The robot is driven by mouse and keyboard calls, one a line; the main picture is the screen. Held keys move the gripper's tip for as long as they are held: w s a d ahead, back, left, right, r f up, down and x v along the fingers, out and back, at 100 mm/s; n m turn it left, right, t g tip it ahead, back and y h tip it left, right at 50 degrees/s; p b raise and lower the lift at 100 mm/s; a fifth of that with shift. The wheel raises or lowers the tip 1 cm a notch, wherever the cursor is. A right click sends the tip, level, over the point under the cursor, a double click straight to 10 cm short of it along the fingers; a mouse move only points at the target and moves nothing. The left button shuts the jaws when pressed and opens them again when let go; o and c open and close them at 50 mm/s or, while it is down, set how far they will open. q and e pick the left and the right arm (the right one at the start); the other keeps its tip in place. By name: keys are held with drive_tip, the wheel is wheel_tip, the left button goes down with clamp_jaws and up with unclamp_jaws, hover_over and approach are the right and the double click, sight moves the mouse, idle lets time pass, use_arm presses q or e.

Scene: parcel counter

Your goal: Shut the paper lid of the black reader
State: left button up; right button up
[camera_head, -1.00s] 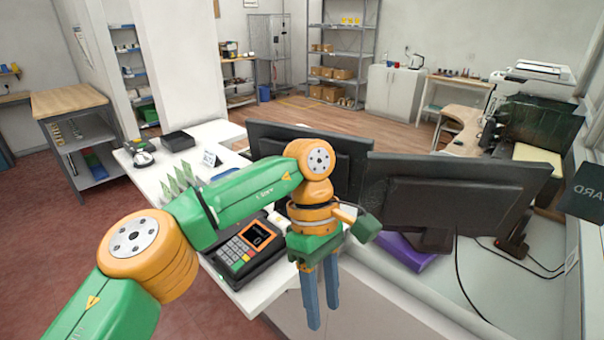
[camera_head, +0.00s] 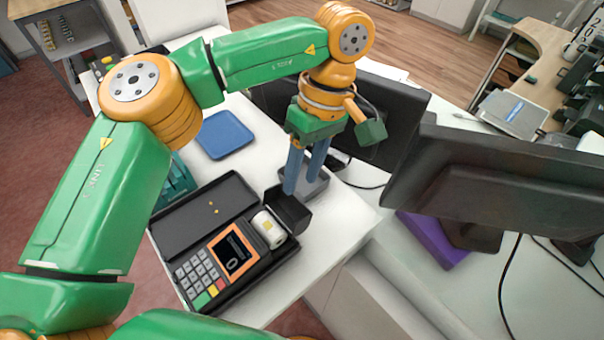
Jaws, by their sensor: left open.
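The black reader (camera_head: 218,268) lies on the white counter, with a keypad and an orange-framed screen. Its paper lid (camera_head: 287,209) stands open and raised at the reader's far right end. A white paper roll (camera_head: 269,229) shows in the bay beside the lid. My left gripper (camera_head: 303,186) is open and empty, its blue fingers pointing down just behind the raised lid as seen here. I cannot tell whether a finger touches the lid. My right gripper is not in view.
A black tray-like piece (camera_head: 203,213) lies along the reader's far left side. A blue mat (camera_head: 225,134) lies further back. Two dark monitors (camera_head: 480,190) stand to the right, with a purple box (camera_head: 434,238) below one. The counter's front right is clear.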

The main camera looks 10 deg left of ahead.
sight(291, 205)
use_arm(q)
drive_tip(key=x, duration=0.2)
drive_tip(key=shift+s+f, duration=0.1)
drive_tip(key=shift+f, duration=0.2)
drive_tip(key=shift+w+f, duration=0.2)
drive_tip(key=shift+w, duration=0.2)
drive_tip(key=shift+s+r, duration=0.15)
drive_tip(key=shift+s, duration=0.15)
clamp_jaws()
drive_tip(key=shift+w, duration=0.15)
drive_tip(key=shift+b, duration=0.4)
drive_tip(key=s+t+h+b, duration=0.1)
drive_tip(key=b, duration=0.2)
drive_tip(key=s+a+t+h+b, duration=0.1)
drive_tip(key=t+b, duration=0.1)
drive_tip(key=b, duration=0.2)
drive_tip(key=s+a+r+t+h+b, duration=0.1)
drive_tip(key=b, duration=0.3)
drive_tip(key=shift+a+t+h, duration=0.15)
drive_tip(key=shift+t+h, duration=0.15)
drive_tip(key=shift+t, duration=0.1)
drive_tip(key=shift+s+a+r+t+h+b, duration=0.2)
drive_tip(key=shift+s+t+h+b, duration=0.1)
drive_tip(key=shift+b, duration=0.45)
drive_tip(key=shift+r, duration=0.1)
